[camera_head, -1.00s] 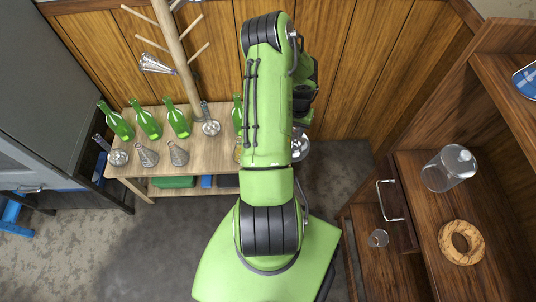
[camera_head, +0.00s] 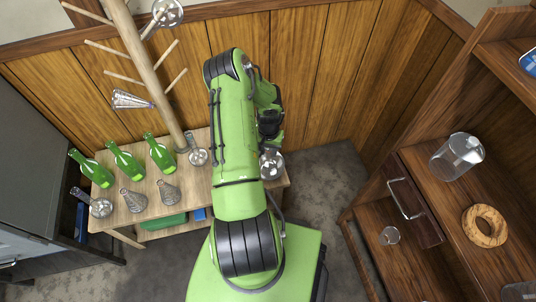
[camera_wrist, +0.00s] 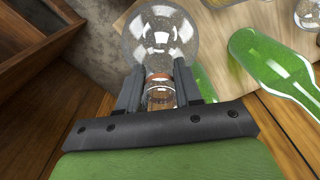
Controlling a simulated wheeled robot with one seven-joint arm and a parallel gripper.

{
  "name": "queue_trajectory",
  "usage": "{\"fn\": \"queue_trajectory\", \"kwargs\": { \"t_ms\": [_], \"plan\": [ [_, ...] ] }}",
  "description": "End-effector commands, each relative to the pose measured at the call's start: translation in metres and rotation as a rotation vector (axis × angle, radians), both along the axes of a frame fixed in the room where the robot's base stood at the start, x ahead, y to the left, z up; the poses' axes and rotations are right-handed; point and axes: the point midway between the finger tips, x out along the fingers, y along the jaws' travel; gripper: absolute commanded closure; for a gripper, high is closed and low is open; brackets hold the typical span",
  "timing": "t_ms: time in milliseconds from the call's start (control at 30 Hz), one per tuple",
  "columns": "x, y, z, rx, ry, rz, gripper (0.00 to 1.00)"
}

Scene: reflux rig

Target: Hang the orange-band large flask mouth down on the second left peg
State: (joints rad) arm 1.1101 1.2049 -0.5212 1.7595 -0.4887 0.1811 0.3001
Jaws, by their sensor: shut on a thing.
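In the wrist view my gripper (camera_wrist: 160,90) is shut on the neck of a large clear round flask (camera_wrist: 160,36). An orange band (camera_wrist: 159,76) circles its neck between the fingers. The flask's round body points away from my palm. In the head view the held flask (camera_head: 271,165) shows beside my arm, above the right end of the low table; the fingers there are mostly hidden. The wooden peg post (camera_head: 146,62) stands to the left, apart from the flask. Its upper left pegs (camera_head: 105,48) look bare. A conical flask (camera_head: 131,100) hangs lower on the left side.
A round flask (camera_head: 168,12) hangs high on the post's right. Several green bottles (camera_head: 125,160) and clear flasks (camera_head: 134,200) crowd the low table (camera_head: 152,211). A wooden cabinet (camera_head: 408,165) with a jar (camera_head: 457,157) stands right. Floor (camera_head: 330,190) between is clear.

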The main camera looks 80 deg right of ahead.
Motion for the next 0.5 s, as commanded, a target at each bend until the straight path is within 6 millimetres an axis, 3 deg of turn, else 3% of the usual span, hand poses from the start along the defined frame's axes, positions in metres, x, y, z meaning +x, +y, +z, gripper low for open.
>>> {"fn": "queue_trajectory", "kwargs": {
  "t_ms": [67,400,433,500],
  "plan": [
    [-0.0009,0.0008,-0.0153,0.003,0.001,0.0,1.0],
    [-0.0002,0.0002,-0.0185,0.001,0.0,-0.001,1.0],
    [-0.0002,0.0005,-0.0182,0.001,0.0,-0.001,0.63],
    [-0.0002,0.0005,-0.0174,0.002,0.0,-0.001,0.52]
  ]
}}
